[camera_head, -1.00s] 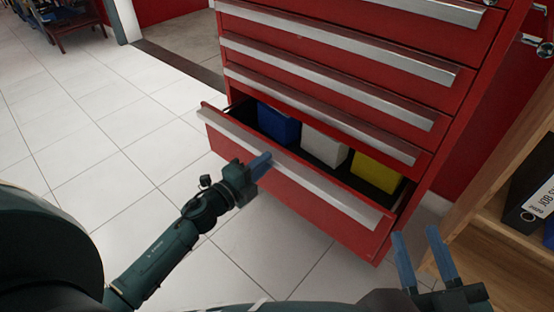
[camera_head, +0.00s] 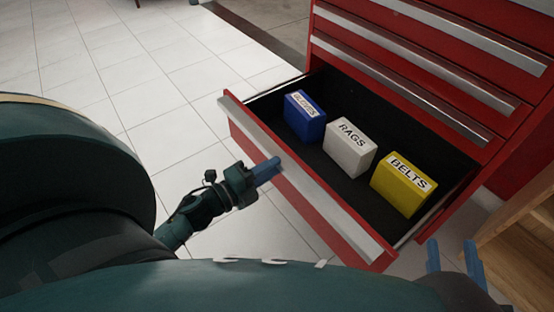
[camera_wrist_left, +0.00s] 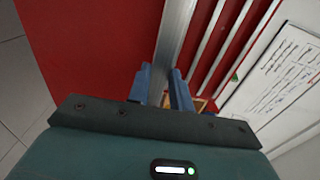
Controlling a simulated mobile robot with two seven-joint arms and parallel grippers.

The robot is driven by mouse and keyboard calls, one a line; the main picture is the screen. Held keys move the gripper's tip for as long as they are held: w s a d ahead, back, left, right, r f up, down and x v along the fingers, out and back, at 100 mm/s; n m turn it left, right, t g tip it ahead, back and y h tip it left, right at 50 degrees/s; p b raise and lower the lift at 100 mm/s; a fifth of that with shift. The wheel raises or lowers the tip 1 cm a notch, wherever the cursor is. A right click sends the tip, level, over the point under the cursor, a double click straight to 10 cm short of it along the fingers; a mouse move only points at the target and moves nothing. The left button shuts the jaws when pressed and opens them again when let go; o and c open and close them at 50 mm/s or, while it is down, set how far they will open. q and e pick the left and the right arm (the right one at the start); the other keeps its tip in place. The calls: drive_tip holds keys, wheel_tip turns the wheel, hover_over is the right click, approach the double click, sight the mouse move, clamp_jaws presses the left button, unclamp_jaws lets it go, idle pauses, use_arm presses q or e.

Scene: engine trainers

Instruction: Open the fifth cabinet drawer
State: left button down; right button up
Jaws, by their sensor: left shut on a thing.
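A red cabinet drawer (camera_head: 310,205) is pulled well out, with a silver handle strip (camera_head: 325,205) along its front's top edge. Inside stand a blue box (camera_head: 304,117), a white box marked RAGS (camera_head: 350,147) and a yellow box marked BELTS (camera_head: 403,184). My left gripper (camera_head: 268,171) is at the drawer's front, shut on the handle strip. In the left wrist view its blue fingers (camera_wrist_left: 163,88) sit either side of the strip (camera_wrist_left: 174,45). My right gripper (camera_head: 455,257) is at the lower right, its two fingers apart and empty.
The shut drawers above (camera_head: 430,70) have silver handle strips. A wooden shelf (camera_head: 520,235) stands close at the right, beside my right gripper. The white tiled floor (camera_head: 140,80) to the left is clear.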

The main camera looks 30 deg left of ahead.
use_arm(q)
drive_tip(key=shift+s+a+f, duration=0.2)
drive_tip(key=shift+s+f, duration=0.15)
drive_tip(key=shift+s, duration=0.3)
drive_tip(key=c, duration=1.6)
unclamp_jaws()
drive_tip(key=shift+o, duration=1.4)
drive_tip(key=shift+r, duration=0.15)
drive_tip(key=p+v, duration=0.2)
drive_tip(key=v, duration=1.1)
